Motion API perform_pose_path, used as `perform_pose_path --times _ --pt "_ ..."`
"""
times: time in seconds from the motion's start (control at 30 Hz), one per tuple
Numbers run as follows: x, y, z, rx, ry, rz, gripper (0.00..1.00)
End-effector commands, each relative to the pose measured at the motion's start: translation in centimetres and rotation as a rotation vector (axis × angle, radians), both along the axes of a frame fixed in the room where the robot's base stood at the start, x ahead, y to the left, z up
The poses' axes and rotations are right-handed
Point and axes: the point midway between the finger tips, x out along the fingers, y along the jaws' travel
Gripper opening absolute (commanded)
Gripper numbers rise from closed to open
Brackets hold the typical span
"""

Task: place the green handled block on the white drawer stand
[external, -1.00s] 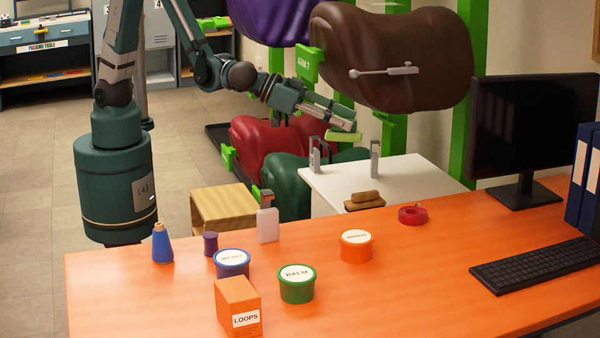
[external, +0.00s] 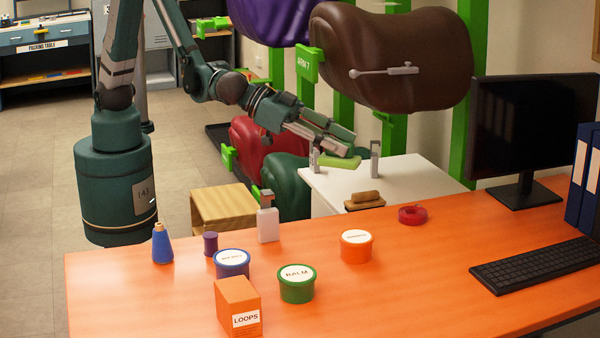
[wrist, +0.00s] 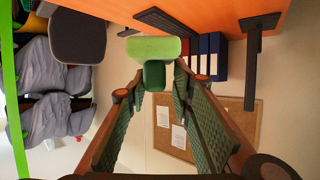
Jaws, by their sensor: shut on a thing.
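The green handled block (external: 339,161) is held at the end of my gripper (external: 328,148), close above the white drawer stand (external: 410,180). In the wrist view the light green block (wrist: 153,47) shows beyond the fingertips, with its darker green handle (wrist: 154,75) between them. My gripper (wrist: 155,88) is shut on that handle. The stand has a white top with two grey upright brackets. The block is near the left bracket (external: 314,158) and overlaps it in the external view. I cannot tell whether the block touches the stand.
A brown block (external: 365,200) lies near the stand's front edge. The right grey bracket (external: 375,158) rises from the top. The orange table (external: 400,280) in front holds tubs, bottles, red tape (external: 412,215) and a monitor (external: 520,130). The stand's right part is clear.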

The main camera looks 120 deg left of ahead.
Motion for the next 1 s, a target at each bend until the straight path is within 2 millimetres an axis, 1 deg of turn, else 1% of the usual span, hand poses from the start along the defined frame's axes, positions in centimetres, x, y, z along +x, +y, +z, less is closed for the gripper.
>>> perform_pose_path --times 0.03,0.1,0.3,0.47,0.5,0.77,0.87,1.0 --pt "0.3 -1.8 -0.1 0.001 0.0 -0.016 0.11" --pt "0.6 -3.6 -0.1 0.003 0.0 -0.032 0.11" --pt "1.2 -8.0 -0.1 0.006 0.0 -0.07 0.11" --pt "1.4 -10.9 -0.1 0.008 0.0 -0.094 0.11" --pt "1.4 -11.1 -0.4 0.008 0.0 -0.095 0.11" --pt "1.4 -10.9 -3.8 0.009 0.0 -0.094 0.11" --pt "1.4 -10.9 -5.2 0.009 0.0 -0.094 0.11" --pt "1.4 -10.9 -7.9 0.009 0.0 -0.094 0.11"
